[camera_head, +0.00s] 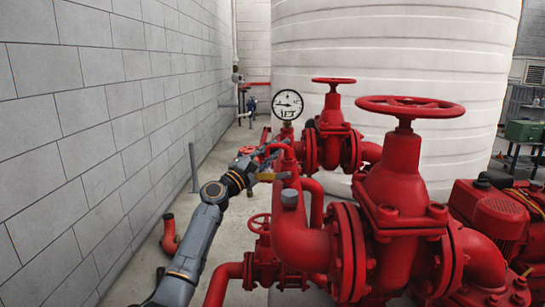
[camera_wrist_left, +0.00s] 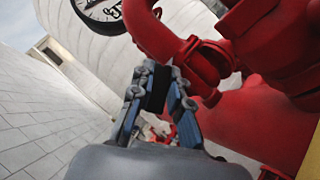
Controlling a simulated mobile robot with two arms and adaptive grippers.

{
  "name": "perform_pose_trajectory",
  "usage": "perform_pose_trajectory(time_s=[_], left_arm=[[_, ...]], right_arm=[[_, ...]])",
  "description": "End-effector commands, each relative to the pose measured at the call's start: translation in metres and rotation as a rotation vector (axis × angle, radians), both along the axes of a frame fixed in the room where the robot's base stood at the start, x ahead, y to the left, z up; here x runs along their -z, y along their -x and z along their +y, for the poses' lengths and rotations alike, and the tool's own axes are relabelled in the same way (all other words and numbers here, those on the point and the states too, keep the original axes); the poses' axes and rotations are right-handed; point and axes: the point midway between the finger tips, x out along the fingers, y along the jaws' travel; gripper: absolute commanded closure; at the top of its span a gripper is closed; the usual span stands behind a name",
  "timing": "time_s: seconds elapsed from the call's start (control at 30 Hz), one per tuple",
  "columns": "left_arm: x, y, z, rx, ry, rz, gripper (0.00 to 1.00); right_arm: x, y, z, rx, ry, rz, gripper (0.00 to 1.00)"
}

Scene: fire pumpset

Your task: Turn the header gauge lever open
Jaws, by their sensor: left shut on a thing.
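The round white header gauge (camera_head: 287,104) stands on a red fitting above the red pipework. Its lower part also shows at the top of the left wrist view (camera_wrist_left: 100,8). My left gripper (camera_head: 274,158) is at the red pipe just below the gauge. In the left wrist view its fingers (camera_wrist_left: 162,84) are close together beside a red pipe joint. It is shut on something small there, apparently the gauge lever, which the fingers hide. A small yellow piece (camera_head: 267,177) shows beside the fingers; I cannot tell whether it belongs to the lever. My right gripper is not in view.
Large red valves with handwheels (camera_head: 410,106) and (camera_head: 334,81) stand right of the gripper. A red elbow pipe (camera_head: 300,235) is close below it. A grey block wall (camera_head: 100,120) runs along the left. A white tank (camera_head: 400,60) stands behind. Floor between wall and pipes is mostly clear.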

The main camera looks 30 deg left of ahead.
Motion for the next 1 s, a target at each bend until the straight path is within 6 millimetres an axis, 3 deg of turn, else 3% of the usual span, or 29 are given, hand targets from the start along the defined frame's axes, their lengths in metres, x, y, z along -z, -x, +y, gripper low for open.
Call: perform_pose_trajectory(time_s=[0.17,0.2,0.3,0.33,0.73,1.0], left_arm=[[-0.002,0.000,0.003,-0.007,0.003,-0.001,1.00],[-0.002,0.000,0.003,-0.007,0.002,-0.001,0.82],[-0.001,0.000,0.003,-0.006,0.001,-0.001,0.61],[-0.001,0.000,0.003,-0.006,0.000,0.000,0.59],[0.003,0.007,0.002,-0.002,-0.004,0.002,0.59],[0.020,0.049,0.009,-0.003,-0.006,0.004,0.59]], right_arm=[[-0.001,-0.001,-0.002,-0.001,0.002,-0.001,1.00],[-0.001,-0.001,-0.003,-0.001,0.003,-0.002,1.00],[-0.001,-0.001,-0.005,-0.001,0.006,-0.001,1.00],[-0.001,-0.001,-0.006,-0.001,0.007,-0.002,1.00],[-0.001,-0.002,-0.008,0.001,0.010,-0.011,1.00],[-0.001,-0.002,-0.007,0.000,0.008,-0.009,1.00]])
